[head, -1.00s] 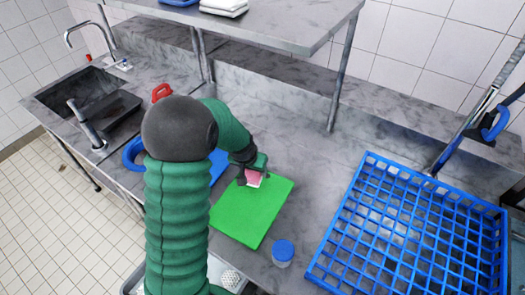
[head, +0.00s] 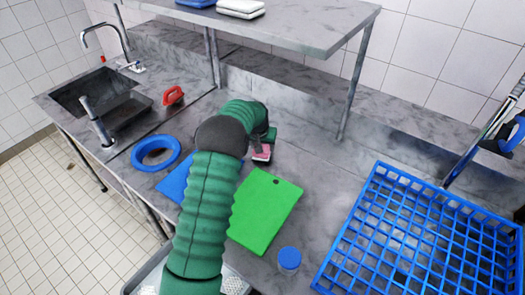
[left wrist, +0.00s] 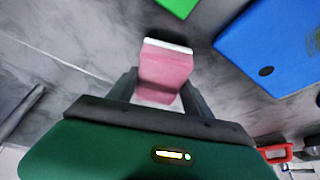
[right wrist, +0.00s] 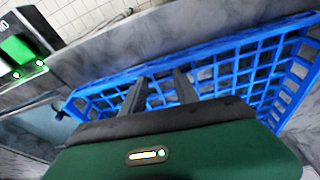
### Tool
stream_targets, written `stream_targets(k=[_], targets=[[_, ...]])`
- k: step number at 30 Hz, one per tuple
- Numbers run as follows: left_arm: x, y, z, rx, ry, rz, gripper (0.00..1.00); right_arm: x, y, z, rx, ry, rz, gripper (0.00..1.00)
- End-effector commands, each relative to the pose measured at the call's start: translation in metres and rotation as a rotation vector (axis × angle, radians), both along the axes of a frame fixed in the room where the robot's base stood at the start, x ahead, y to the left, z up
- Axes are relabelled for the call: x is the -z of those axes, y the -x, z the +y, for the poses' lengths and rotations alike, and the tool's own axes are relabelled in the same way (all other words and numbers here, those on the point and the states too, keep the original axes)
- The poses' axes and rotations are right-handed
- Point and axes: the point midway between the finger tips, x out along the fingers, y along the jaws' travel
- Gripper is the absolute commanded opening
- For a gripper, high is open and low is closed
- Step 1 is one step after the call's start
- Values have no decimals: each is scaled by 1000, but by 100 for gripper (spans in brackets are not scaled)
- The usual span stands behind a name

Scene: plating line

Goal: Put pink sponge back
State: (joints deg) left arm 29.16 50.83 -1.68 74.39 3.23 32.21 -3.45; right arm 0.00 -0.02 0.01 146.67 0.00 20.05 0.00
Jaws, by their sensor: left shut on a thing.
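The pink sponge (head: 263,152) has a white edge and sits between the fingers of my left gripper (head: 266,145), just beyond the green board. In the left wrist view the sponge (left wrist: 166,68) is clamped between both fingers, with grey counter behind it. I cannot tell its exact height above the counter. My right gripper (right wrist: 160,88) shows only in the right wrist view. Its two fingers are apart with nothing between them, in front of the blue rack.
A green board (head: 264,212) and a partly hidden blue board (head: 174,184) lie on the counter. A blue rack (head: 420,235) fills the right. A shelf (head: 330,28) overhangs the back.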

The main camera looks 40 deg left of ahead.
Motion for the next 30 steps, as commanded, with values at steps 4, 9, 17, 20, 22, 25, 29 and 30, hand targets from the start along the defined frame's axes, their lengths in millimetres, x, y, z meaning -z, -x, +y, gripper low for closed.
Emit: stream_targets(k=[4,9,17,20,22,25,29,30], targets=[[18,-1,0,1,0,0,20,14,0,0,0,0,1,36],[17,0,0,1,1,1,62,12,0,0,0,0,0,36],[17,0,0,1,1,1,80,12,0,0,0,0,0,36],[16,0,0,1,0,0,80,12,0,0,0,0,1,36],[16,0,0,1,0,0,80,12,0,0,0,0,1,36],[8,2,-2,1,0,-1,80,13,0,0,0,0,1,36],[-18,11,-6,1,-1,-4,80,16,0,0,0,0,1,36],[-28,15,-8,1,-2,-5,80,17,0,0,0,0,1,36]])
